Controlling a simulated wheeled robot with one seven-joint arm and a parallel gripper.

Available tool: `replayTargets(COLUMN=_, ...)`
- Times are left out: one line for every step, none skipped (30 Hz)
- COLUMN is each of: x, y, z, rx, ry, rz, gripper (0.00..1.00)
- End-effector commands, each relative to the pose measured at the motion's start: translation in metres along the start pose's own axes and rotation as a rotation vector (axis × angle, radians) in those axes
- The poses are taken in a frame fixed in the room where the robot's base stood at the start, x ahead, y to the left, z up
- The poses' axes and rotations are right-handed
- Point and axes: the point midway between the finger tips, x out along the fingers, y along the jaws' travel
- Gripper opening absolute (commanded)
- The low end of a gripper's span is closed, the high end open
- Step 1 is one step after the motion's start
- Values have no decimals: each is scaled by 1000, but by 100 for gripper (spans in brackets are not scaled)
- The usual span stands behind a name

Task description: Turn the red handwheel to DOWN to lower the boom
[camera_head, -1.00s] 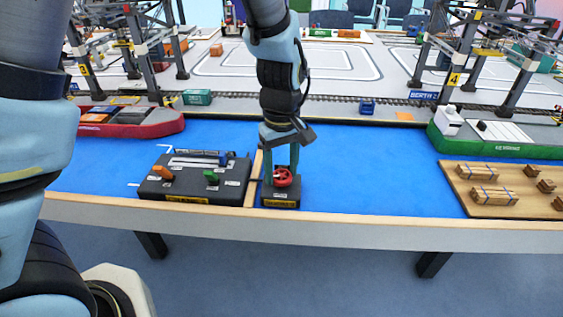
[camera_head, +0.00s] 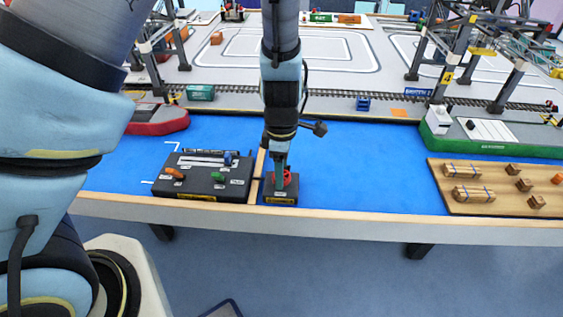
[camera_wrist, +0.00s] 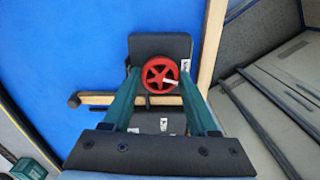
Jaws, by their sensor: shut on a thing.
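The red handwheel (camera_head: 288,180) sits on a small dark box (camera_head: 280,200) at the table's front edge. In the wrist view the handwheel (camera_wrist: 152,76) shows its spokes and a pale pointer towards the lower right. My gripper (camera_head: 281,180) points down, with its green fingers on the wheel. In the wrist view my gripper's fingers (camera_wrist: 160,76) stand on opposite sides of the wheel and are shut on it. Small white labels show on the box, but I cannot read them. The boom's crane cannot be singled out.
A board with crates (camera_head: 485,190) lies at the right. Ships and gantry cranes (camera_head: 465,60) stand behind. Blue surface (camera_head: 360,170) is clear to the right.

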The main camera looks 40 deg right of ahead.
Motion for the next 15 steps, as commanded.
replayTargets(x=-4, y=0, z=-1, rx=-37, ry=1, rz=0, gripper=3)
replayTargets(x=-4, y=0, z=-1, rx=-59, ry=1, rz=1, gripper=3)
replayTargets(x=-4, y=0, z=-1, rx=-89, ry=1, rz=1, gripper=3)
replayTargets(x=-4, y=0, z=-1, rx=-108, ry=1, rz=1, gripper=3)
replayTargets(x=-4, y=0, z=-1, rx=-129, ry=1, rz=1, gripper=3)
replayTargets(x=-3, y=0, z=-1, rx=-153, ry=1, rz=0, gripper=3)
replayTargets(x=-3, y=0, z=-1, rx=-169, ry=1, rz=1, gripper=3)
replayTargets(x=-3, y=0, z=0, rx=-186, ry=1, rz=1, gripper=3)
replayTargets(x=-3, y=0, z=0, rx=-206, ry=1, rz=1, gripper=3)
replayTargets(x=-3, y=0, z=-1, rx=-219, ry=1, rz=1, gripper=3)
replayTargets(x=-2, y=0, z=0, rx=-231, ry=1, rz=1, gripper=3)
replayTargets(x=-2, y=0, z=0, rx=-246, ry=0, rz=1, gripper=3)
replayTargets(x=-2, y=0, z=0, rx=-255, ry=0, rz=1, gripper=3)
replayTargets(x=-2, y=1, z=0, rx=-264, ry=0, rz=1, gripper=3)
replayTargets(x=-2, y=1, z=0, rx=-274, ry=0, rz=2, gripper=3)
